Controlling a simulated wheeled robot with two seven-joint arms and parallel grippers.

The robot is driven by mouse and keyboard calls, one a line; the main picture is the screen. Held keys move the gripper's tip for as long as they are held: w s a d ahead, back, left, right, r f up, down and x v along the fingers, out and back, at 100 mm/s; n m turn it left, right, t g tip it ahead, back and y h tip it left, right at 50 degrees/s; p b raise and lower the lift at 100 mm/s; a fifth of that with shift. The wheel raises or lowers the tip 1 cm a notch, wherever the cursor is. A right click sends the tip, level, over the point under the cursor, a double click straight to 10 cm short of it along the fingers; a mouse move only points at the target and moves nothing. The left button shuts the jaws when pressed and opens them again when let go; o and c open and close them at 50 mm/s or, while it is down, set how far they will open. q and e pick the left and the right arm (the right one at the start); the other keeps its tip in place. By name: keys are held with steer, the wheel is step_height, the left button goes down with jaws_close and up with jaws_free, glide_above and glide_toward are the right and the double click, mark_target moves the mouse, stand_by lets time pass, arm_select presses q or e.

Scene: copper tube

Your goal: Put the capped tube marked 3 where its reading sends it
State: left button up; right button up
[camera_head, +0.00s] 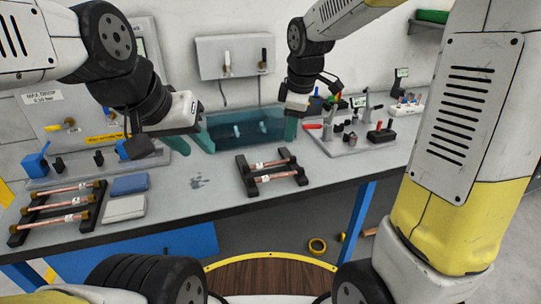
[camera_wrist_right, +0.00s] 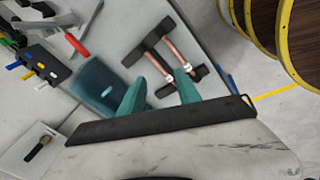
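Three copper tubes with white labels lie across the left black rack (camera_head: 15,240); the front one (camera_head: 45,224) is nearest me. Two more labelled copper tubes (camera_head: 277,176) lie across the middle black rack (camera_head: 243,172), also visible in the right wrist view (camera_wrist_right: 196,74). The label marks are too small to read. My left gripper (camera_head: 192,148) is above the table between the left rack and the tank, fingers apart and empty. My right gripper (camera_wrist_right: 160,92) is open and empty above the table; in the head view it is behind the middle rack (camera_head: 288,130), with its fingers partly hidden.
A translucent teal tank (camera_head: 240,138) with small pale pieces stands behind the middle rack. Blue (camera_head: 129,184) and grey (camera_head: 124,208) blocks lie beside the left rack. A clamp fixture (camera_head: 340,145) with red handles stands at right.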

mark_target(272, 163)
steer(key=w+a+f+n, duration=0.1)
steer(key=w+f+n, duration=0.1)
steer(key=f, duration=0.3)
steer(key=w+a+f+n, duration=0.1)
steer(key=w+a+f, duration=0.1)
steer(key=f, duration=0.3)
steer(key=w+a+f+n+g, duration=0.1)
steer(key=w+a+f+n, duration=0.1)
steer(key=f, duration=0.3)
steer(key=shift+n+h, duration=0.3)
jaws_close()
